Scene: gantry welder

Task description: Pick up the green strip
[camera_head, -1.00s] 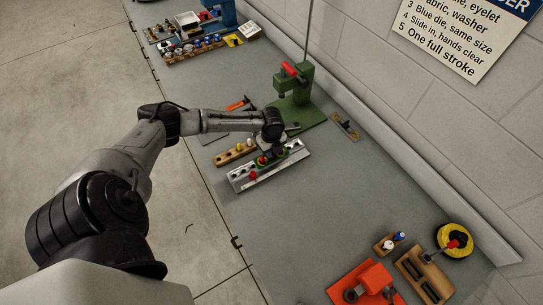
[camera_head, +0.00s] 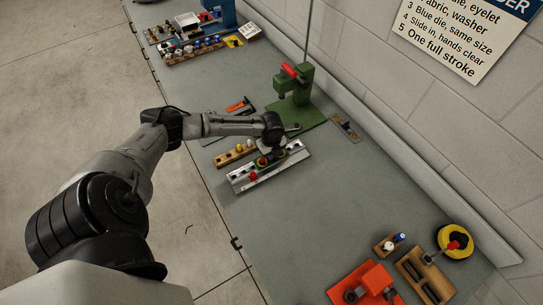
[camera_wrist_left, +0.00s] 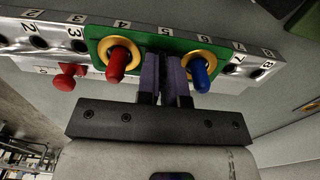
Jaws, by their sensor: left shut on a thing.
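The green strip (camera_wrist_left: 150,44) lies along a silver numbered rail (camera_wrist_left: 262,66) in the left wrist view. It carries a red peg (camera_wrist_left: 116,66) and a blue peg (camera_wrist_left: 200,74), each in a brass ring. My left gripper (camera_wrist_left: 164,62) has its purple fingers close together between the two pegs, shut at the strip's near edge. The fingertips' far ends are hidden against the strip. In the head view my left gripper (camera_head: 268,150) is above the rail (camera_head: 240,182) and covers part of the green strip (camera_head: 287,155). My right gripper is out of view.
A separate red peg (camera_wrist_left: 65,78) sits at the rail's front. A wooden block (camera_head: 234,153) with pegs lies beside the rail, and a green press (camera_head: 298,95) stands behind it. A red tool (camera_head: 370,283) stands nearer. The grey bench (camera_head: 330,200) between is clear.

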